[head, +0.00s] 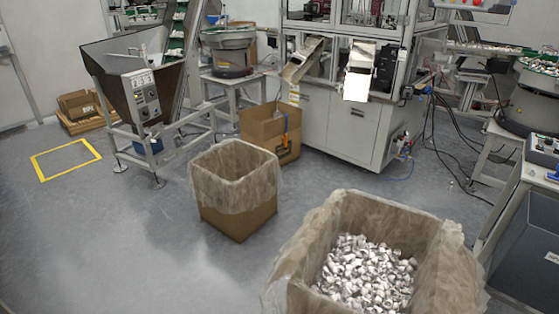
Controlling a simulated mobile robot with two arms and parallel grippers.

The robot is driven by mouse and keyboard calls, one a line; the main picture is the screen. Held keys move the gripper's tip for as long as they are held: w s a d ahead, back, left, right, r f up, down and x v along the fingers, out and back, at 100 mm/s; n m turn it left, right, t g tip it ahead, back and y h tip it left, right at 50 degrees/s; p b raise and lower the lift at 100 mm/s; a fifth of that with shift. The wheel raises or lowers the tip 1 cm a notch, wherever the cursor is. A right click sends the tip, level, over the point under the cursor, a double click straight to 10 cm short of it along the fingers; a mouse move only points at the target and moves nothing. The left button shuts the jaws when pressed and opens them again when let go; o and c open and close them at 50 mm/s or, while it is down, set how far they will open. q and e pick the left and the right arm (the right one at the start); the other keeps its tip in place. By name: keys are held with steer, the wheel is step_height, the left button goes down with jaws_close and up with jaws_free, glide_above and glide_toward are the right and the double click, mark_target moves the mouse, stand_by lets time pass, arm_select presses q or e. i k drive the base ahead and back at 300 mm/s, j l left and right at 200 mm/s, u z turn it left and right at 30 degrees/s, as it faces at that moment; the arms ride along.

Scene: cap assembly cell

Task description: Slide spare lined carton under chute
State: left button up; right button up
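A lined carton (238,218) stands upright on the open floor in the middle of the head view. A clear plastic liner is folded over its rim, and the visible inside looks empty. A metal chute (301,62) slopes down from the machine front, and a second, white-ended chute (357,84) is right of it. An open brown carton (262,126) stands against the machine, below and left of the sloping chute. A larger lined carton (450,262) in the foreground holds many white and silver caps (366,275). Neither of my grippers is in view.
A hopper (132,80) on a metal frame stands at the left, with a bowl feeder (229,52) on a stand behind. Yellow tape (66,160) marks a floor rectangle. Cables (440,135) trail at the right near a bench (520,215).

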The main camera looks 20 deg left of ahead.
mark_target(235, 183)
steer(key=i+j+z, duration=0.25)
steer(key=j, duration=0.4)
steer(key=i+j+z, duration=0.25)
steer(key=j, duration=0.45)
steer(key=i+j+z, duration=0.2)
steer(key=j, duration=0.55)
steer(key=i+j+z, duration=0.1)
steer(key=j+z, duration=0.15)
steer(key=j, duration=0.55)
steer(key=j+z, duration=0.25)
steer(key=j, duration=0.5)
steer(key=j+z, duration=0.25)
steer(key=j, duration=0.55)
steer(key=j+z, duration=0.25)
steer(key=j, duration=0.55)
steer(key=k+j+z, duration=0.25)
steer(key=j, duration=0.5)
